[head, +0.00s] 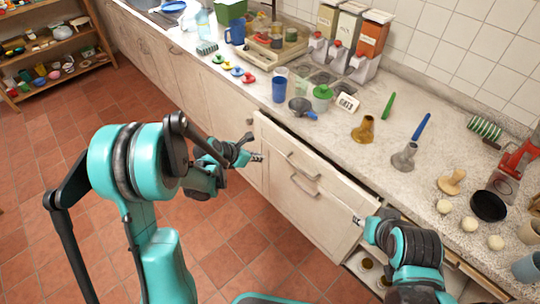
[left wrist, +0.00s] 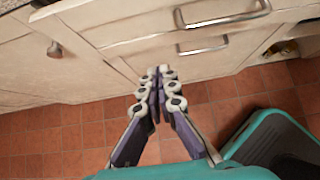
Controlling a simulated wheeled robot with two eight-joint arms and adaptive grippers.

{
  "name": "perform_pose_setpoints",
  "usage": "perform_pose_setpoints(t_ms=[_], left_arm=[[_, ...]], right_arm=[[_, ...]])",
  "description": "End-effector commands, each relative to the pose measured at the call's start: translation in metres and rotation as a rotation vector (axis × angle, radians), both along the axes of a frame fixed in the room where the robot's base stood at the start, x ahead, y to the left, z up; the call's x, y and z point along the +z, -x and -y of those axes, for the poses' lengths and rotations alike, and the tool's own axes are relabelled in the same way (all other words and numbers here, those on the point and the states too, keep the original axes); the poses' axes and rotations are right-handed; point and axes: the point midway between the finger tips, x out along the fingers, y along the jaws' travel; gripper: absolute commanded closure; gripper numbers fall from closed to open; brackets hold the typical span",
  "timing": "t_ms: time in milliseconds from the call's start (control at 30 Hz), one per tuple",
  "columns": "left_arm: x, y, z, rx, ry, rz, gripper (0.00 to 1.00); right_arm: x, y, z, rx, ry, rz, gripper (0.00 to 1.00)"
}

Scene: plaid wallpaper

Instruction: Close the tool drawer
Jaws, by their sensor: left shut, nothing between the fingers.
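The tool drawer (head: 330,176) is the upper cream front with a curved metal handle under the counter. A thin dark gap along its top edge shows that it stands slightly out. A second front with its own handle (head: 303,187) lies below it. Both handles show in the left wrist view, upper (left wrist: 222,16) and lower (left wrist: 203,47). My left gripper (head: 258,158) is shut and empty, in front of the cabinet, left of the handles. Its closed fingers (left wrist: 155,76) show in the left wrist view. My right gripper (head: 357,220) is near the right end of the fronts; its fingers are too small to judge.
The speckled counter (head: 335,138) above holds a blue cup (head: 279,89), a small pan, funnels, dispensers and other items. An open compartment (head: 365,268) with jars lies at the lower right. A wooden shelf (head: 50,48) stands far left. The tiled floor (head: 215,235) before the cabinet is clear.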

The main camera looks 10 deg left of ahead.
Motion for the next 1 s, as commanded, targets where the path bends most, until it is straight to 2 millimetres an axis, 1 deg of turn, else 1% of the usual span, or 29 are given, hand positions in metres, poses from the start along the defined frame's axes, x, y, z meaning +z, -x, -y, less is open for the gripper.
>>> perform_pose_setpoints(t_ms=[167, 400, 500, 600, 700, 833, 1000], left_arm=[[-0.023, -0.017, 0.013, -0.004, -0.002, -0.001, 1.0], [-0.061, -0.047, 0.035, -0.004, -0.002, -0.002, 1.0], [-0.072, -0.058, 0.043, -0.003, -0.002, -0.002, 1.0], [-0.069, -0.071, 0.053, -0.003, -0.001, -0.002, 1.0], [-0.068, -0.08, 0.059, -0.001, -0.002, -0.002, 1.0], [-0.067, -0.086, 0.063, -0.001, -0.002, -0.003, 1.0], [-0.066, -0.087, 0.064, -0.001, -0.001, -0.003, 1.0]], right_arm=[[-0.013, 0.0, 0.0, 0.0, 0.0, 0.0, 0.6], [-0.034, 0.0, 0.0, 0.0, 0.0, 0.0, 0.6], [-0.041, 0.0, 0.0, 0.0, 0.0, 0.0, 0.6], [-0.046, 0.0, 0.0, 0.0, 0.0, 0.0, 0.6], [-0.049, 0.0, 0.0, 0.0, 0.0, 0.0, 0.6], [-0.051, 0.0, 0.0, 0.0, 0.0, 0.0, 0.6], [-0.051, 0.0, 0.0, 0.0, 0.0, 0.0, 0.6]])
